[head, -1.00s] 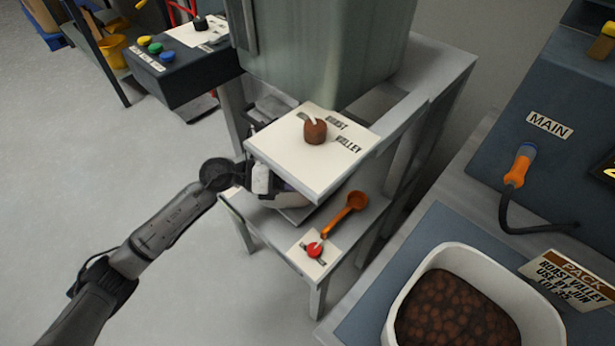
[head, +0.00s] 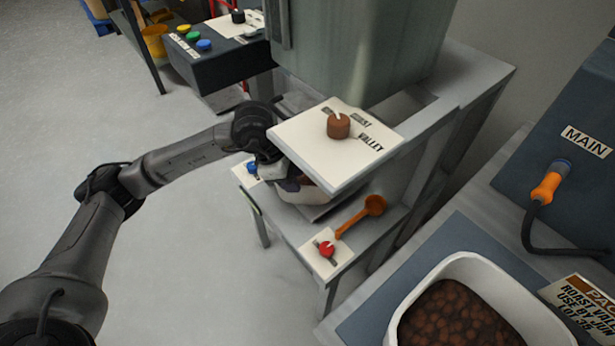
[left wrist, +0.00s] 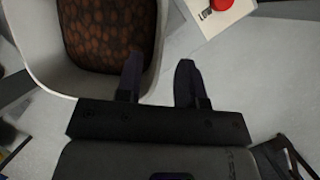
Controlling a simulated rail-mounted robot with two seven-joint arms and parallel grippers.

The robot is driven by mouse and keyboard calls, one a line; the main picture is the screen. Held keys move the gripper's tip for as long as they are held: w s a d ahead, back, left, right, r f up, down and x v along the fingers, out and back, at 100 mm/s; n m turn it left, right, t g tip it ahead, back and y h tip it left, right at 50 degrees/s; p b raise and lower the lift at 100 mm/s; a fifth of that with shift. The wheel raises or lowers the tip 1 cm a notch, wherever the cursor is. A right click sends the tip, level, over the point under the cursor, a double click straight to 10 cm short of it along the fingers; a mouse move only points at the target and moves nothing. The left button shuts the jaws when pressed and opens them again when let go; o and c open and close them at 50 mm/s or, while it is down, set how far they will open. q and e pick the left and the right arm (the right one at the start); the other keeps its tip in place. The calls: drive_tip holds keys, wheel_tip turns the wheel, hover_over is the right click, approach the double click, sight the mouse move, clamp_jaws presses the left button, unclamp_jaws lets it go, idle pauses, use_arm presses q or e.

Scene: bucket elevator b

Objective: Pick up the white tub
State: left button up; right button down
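A white tub (head: 312,192) holding brown beans stands on the lower shelf of the grey machine, mostly hidden under a white panel. The left wrist view shows this tub (left wrist: 38,62) at upper left with its beans. My left gripper (left wrist: 159,68) is at the tub's near wall. One dark finger is over the inside of the tub and the other is outside, with the wall between them. The fingers are apart; contact with the wall cannot be told. In the head view the left gripper (head: 288,183) is partly hidden beside the panel. My right gripper is not in view.
The white panel (head: 300,155) with a brown knob overhangs the tub. An orange scoop (head: 360,216) and a red knob (head: 327,249) are on the shelf to the right. Another white tub (head: 545,318) of beans stands at front right. Open floor lies left.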

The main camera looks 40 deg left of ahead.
sight(303, 193)
use_arm(q)
drive_tip(key=b+x, duration=0.3)
drive_tip(key=x, duration=0.1)
drive_tip(key=shift+w+a+f, duration=0.1)
drive_tip(key=shift+w+f, duration=0.05)
drive_tip(key=shift+f, duration=0.1)
drive_tip(key=shift+w+d+f+b, duration=0.1)
drive_tip(key=shift+d+f+b, duration=0.15)
drive_tip(key=shift+b, duration=0.1)
drive_tip(key=shift+a, duration=0.1)
clamp_jaws()
drive_tip(key=shift+r, duration=0.1)
